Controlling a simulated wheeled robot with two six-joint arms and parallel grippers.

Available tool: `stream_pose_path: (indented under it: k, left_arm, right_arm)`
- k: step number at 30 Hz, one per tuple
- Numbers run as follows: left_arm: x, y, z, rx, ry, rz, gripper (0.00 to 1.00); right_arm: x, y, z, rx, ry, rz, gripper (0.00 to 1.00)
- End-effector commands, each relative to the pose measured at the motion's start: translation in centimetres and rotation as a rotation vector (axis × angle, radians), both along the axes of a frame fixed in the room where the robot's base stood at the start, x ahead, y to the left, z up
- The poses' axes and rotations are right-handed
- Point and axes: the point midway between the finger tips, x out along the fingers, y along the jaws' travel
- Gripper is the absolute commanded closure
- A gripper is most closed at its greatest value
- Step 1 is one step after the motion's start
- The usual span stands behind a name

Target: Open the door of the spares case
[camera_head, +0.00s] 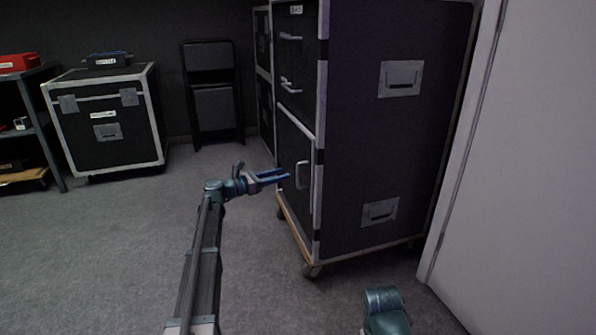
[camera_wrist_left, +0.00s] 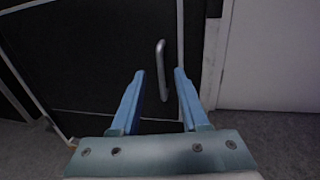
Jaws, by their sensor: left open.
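The spares case (camera_head: 390,130) is a tall black case with pale metal edges on a wheeled wooden base, right of centre in the head view. Its lower door (camera_head: 290,150) looks shut and has an upright grey handle (camera_head: 302,175). In the left wrist view the handle (camera_wrist_left: 162,70) stands just beyond and between my fingertips. My left gripper (camera_head: 288,175) is open, close in front of the door and just left of the handle. I cannot tell whether it touches anything. The left wrist view shows its two blue fingers apart (camera_wrist_left: 158,76), with nothing between them. My right gripper is not in view.
Drawers with handles (camera_head: 290,86) sit above the door. A white wall or panel (camera_head: 520,170) stands close on the right. A smaller black case (camera_head: 108,125), a folded chair (camera_head: 212,95) and a shelf (camera_head: 35,120) stand at the back left. The grey floor at left is clear.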

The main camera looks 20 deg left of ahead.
Motion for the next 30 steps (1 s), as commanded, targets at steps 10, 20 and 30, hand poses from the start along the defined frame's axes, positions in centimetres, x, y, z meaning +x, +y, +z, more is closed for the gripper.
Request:
stream_pose_path:
  k: [10, 20, 30]
  left_arm:
    - [4.3, -4.1, 0.0, 0.001, -0.001, -0.001, 0.55]
    - [5.3, -5.2, 0.0, 0.001, -0.001, 0.0, 0.55]
    - [5.2, -5.2, 0.0, 0.001, -0.001, 0.0, 0.81]
  right_arm:
    - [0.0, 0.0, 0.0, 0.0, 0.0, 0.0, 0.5]
    - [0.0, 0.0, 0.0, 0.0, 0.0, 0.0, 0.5]
    - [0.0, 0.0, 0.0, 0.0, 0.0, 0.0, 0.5]
